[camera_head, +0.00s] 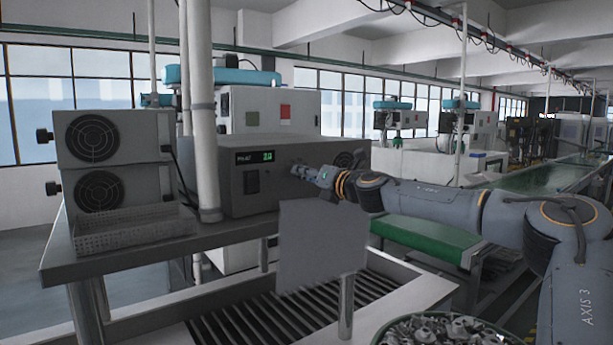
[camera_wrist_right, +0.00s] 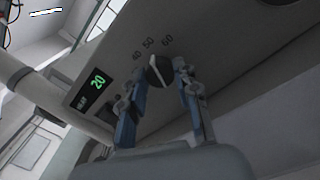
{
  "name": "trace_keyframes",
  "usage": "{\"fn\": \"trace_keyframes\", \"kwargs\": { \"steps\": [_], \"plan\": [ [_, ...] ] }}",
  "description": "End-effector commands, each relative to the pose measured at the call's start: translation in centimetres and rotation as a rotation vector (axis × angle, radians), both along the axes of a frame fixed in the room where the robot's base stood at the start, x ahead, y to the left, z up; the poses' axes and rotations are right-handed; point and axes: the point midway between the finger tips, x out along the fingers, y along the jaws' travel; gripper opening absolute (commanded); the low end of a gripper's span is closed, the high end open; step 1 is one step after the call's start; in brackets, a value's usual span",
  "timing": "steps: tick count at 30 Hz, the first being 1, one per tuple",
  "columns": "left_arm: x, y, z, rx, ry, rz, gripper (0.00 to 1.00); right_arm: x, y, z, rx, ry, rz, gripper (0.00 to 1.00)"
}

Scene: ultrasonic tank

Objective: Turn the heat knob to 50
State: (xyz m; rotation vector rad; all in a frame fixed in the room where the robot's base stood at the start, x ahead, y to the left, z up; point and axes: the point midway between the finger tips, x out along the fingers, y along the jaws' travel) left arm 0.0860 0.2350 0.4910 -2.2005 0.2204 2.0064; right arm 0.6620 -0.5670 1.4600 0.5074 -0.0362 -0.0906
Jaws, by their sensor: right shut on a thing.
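The heat knob (camera_wrist_right: 158,70) is a small dark knob with a pale edge, on the grey front panel of the control box (camera_head: 290,185). The printed numbers 40, 50 and 60 show just above it in the right wrist view. I cannot tell which number it points to. A green display (camera_wrist_right: 95,88) on the same panel reads 20; it also shows in the head view (camera_head: 255,157). My right gripper (camera_wrist_right: 162,78) is shut on the knob, one blue finger on each side. In the head view my right gripper (camera_head: 316,175) is at the panel and hides the knob. My left gripper is out of view.
The box stands on a grey bench (camera_head: 120,245) behind a white pipe (camera_head: 204,110). Two stacked fan units (camera_head: 130,145) and a wire basket (camera_head: 135,230) are at the left. A grey plate (camera_head: 320,245) stands below my right gripper. A bin of metal parts (camera_head: 440,330) is in front.

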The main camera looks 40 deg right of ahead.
Motion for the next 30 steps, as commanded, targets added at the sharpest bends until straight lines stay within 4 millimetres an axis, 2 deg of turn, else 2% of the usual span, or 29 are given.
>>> {"fn": "trace_keyframes", "kwargs": {
  "steps": [1, 2, 4, 5, 17, 30],
  "plan": [
    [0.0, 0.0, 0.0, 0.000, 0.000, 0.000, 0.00, 0.0, 0.0, 0.1, -0.001, -0.001, 0.000, 0.00],
    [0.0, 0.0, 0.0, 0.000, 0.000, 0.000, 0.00, 0.0, 0.0, 0.1, -0.001, -0.001, 0.000, 0.37],
    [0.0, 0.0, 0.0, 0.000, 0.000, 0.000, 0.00, 0.0, 0.0, 0.1, -0.001, -0.001, 0.000, 0.51],
    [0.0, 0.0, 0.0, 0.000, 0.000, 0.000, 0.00, 0.0, 0.0, 0.1, -0.001, -0.001, 0.000, 0.54],
    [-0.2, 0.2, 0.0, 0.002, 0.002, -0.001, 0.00, -0.3, 0.1, 0.1, -0.002, -0.001, 0.000, 0.54],
    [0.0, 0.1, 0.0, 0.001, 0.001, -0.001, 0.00, -3.8, 0.4, 0.2, -0.003, -0.004, 0.001, 0.54]
  ]
}}
